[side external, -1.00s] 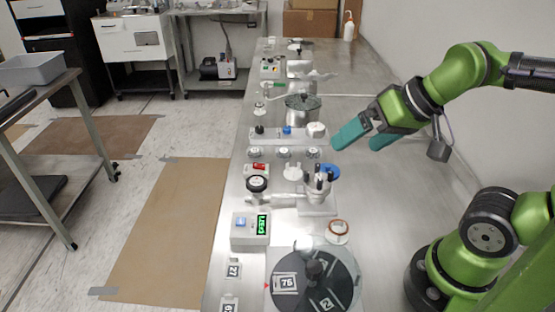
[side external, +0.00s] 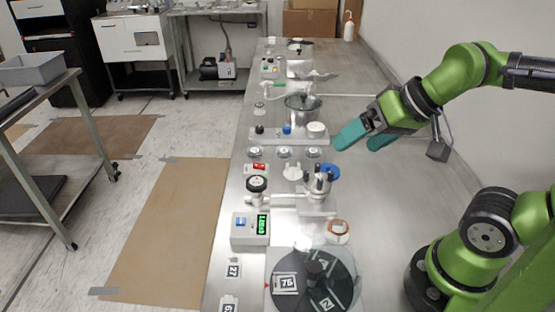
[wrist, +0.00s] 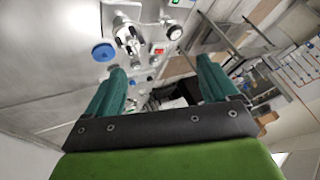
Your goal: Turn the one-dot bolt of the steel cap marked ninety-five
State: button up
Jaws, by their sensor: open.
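I cannot find a marking of ninety-five or a one-dot bolt in any view. Steel fittings with a vertical clamp or valve (side external: 317,185) stand mid-bench in the side view and show near the top of the wrist view (wrist: 128,38). A steel pot (side external: 303,108) stands further back; any marks on it are too small to read. My gripper (side external: 366,138) is open and empty, above the bench to the right of the pot and fittings. Its two teal fingers (wrist: 160,66) are spread apart in the wrist view, with nothing between them.
A box with a green display (side external: 250,229), a dial gauge (side external: 257,184) and a blue ring (side external: 330,172) stand nearby. The bench's right side (side external: 385,215) is clear.

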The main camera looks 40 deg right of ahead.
aim_at(320, 180)
jog(key=shift+w+f+g, duration=0.3)
jog(key=shift+f, duration=0.1)
jog(key=shift+c, duration=1.1)
jog(key=w+m+g, duration=0.1)
jog(key=w, duration=0.1)
jog(key=w+g, duration=0.1)
jog(key=w, duration=0.1)
jog(key=w+m+g+h, duration=0.1)
jog(key=w+g, duration=0.1)
jog(key=shift+w+d+m, duration=0.3)
jog(key=shift+w+d, duration=0.05)
jog(key=shift+w, duration=0.05)
jog(key=c, duration=0.6)
jog(key=shift+o, duration=0.2)
jog(key=f+m+g, duration=0.1)
jog(key=f, duration=0.4)
jog(key=w+f+m, duration=0.1)
jog(key=f+m, duration=0.1)
jog(key=f, duration=0.3)
jog(key=w+d+f+m+g+h, duration=0.1)
jog(key=f+m, duration=0.1)
jog(key=f, duration=0.3)
jog(key=shift+w+g, duration=0.1)
jog(key=shift+g, duration=0.2)
jog(key=shift+c, duration=0.5)
grip_shut()
